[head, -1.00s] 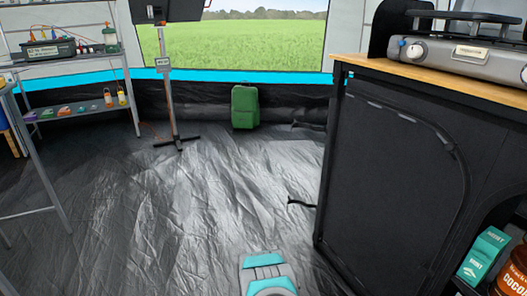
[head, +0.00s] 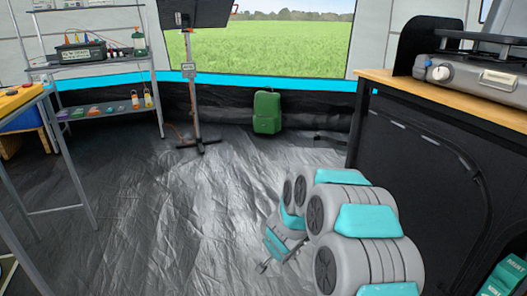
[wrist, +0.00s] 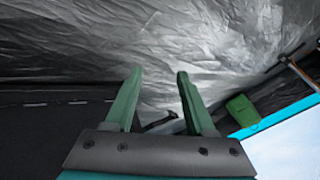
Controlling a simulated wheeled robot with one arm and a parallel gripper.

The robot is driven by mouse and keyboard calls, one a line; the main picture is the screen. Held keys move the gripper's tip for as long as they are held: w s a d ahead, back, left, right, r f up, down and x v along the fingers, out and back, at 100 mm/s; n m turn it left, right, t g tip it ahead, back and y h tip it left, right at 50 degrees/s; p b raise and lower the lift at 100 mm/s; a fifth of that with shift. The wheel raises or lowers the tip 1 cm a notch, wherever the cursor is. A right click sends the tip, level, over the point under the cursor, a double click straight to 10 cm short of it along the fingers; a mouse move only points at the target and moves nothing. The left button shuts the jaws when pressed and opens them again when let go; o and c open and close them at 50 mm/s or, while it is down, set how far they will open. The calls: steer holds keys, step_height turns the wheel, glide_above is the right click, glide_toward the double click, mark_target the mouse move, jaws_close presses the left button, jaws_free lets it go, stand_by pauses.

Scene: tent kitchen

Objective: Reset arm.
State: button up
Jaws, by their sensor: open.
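My gripper (wrist: 158,98) shows in the wrist view with its two green fingers spread apart and nothing between them. Behind the fingers is the grey tent floor (wrist: 95,45). In the head view my arm is folded at the lower right, in front of the black kitchen cabinet (head: 410,160). The fingertips cannot be made out clearly there.
The cabinet with a wooden top and a stove (head: 480,70) stands close on the right. A green bag (head: 267,111) stands by the back wall beside a screen stand (head: 193,105). A metal shelf (head: 100,75) is at the left. The middle floor is clear.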

steer(key=s+a+r+n+g+y+p, duration=0.1)
steer(key=s+a+r+n+y, duration=0.15)
steer(key=s+r, duration=0.6)
steer(key=s+a+r+n+g+y+p, duration=0.2)
steer(key=s+a+r+n, duration=0.3)
steer(key=r, duration=0.7)
steer(key=s+d+r+n+g+h, duration=0.1)
steer(key=s+d+r, duration=0.2)
steer(key=s, duration=0.7)
steer(key=s+d+r+g+h+p, duration=0.1)
steer(key=s+d+r+g, duration=0.1)
steer(key=s+d, duration=0.6)
steer(key=s+d+r+n+g+h+p, duration=0.1)
steer(key=s+d+r, duration=0.4)
steer(key=s, duration=0.9)
steer(key=shift+s+d+n+g+h, duration=0.25)
steer(key=shift+d+n+g+h, duration=0.1)
steer(key=shift+d+g+h, duration=0.3)
